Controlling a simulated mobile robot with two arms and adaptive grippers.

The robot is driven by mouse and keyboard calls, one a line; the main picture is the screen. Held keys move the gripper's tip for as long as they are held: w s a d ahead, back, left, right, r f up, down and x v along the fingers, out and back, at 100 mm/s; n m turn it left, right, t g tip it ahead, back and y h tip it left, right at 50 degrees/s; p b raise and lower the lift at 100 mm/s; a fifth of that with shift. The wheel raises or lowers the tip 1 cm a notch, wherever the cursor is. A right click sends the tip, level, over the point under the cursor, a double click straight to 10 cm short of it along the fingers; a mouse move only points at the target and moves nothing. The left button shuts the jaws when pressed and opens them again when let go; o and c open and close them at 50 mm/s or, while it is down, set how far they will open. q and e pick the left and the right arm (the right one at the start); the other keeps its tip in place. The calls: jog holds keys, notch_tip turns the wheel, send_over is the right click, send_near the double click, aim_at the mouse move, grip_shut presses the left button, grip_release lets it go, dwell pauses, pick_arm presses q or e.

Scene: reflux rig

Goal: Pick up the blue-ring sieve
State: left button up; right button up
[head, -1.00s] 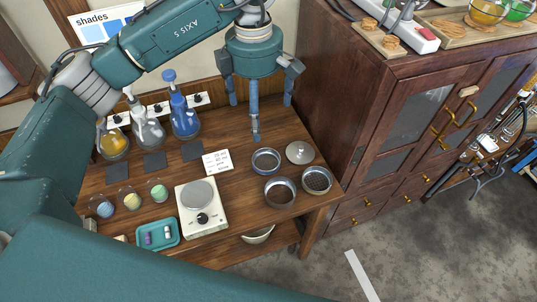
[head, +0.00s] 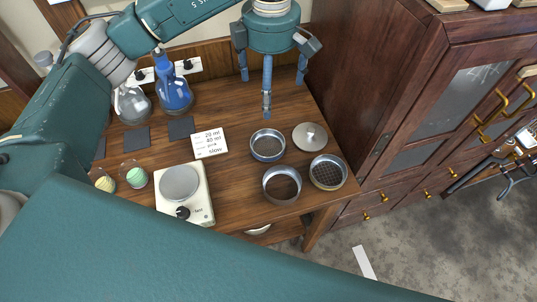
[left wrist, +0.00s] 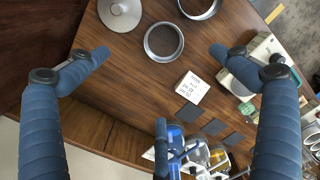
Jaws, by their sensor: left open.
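Three round metal sieves stand at the right end of the wooden bench: a rear one (head: 268,158), a front one (head: 282,198) and a right one with coarse mesh (head: 328,173). Their rims look grey-blue, and I cannot tell for sure which has the blue ring. My left gripper (head: 271,84) is open and empty, fingers pointing down, behind and above the rear sieve, apart from it. In the left wrist view the left gripper (left wrist: 160,56) has its fingers spread wide, with the rear sieve (left wrist: 149,52) showing between them on the bench. My right gripper is not in view.
A metal lid (head: 309,136) lies right of the rear sieve. A card (head: 209,143) and a hotplate (head: 180,184) are to the left. Flasks, including a blue one (head: 174,95), stand at the back left. A dark wooden cabinet (head: 400,130) rises close on the right.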

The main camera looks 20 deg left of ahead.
pick_arm(q)
notch_tip(320, 180, down, 9)
jog(key=b, duration=0.7)
send_over(268, 147)
jog(key=f, duration=0.6)
jog(key=shift+w+d, duration=0.15)
jog(key=shift+w, duration=0.1)
jog(key=f, duration=0.1)
jog(key=f+p, duration=0.1)
jog(key=f, duration=0.1)
jog(key=f+p, duration=0.1)
jog(key=shift+s+a+f, duration=0.2)
jog(key=shift+s+f, duration=0.15)
jog(key=shift+f, duration=0.35)
jog(key=c, duration=1.3)
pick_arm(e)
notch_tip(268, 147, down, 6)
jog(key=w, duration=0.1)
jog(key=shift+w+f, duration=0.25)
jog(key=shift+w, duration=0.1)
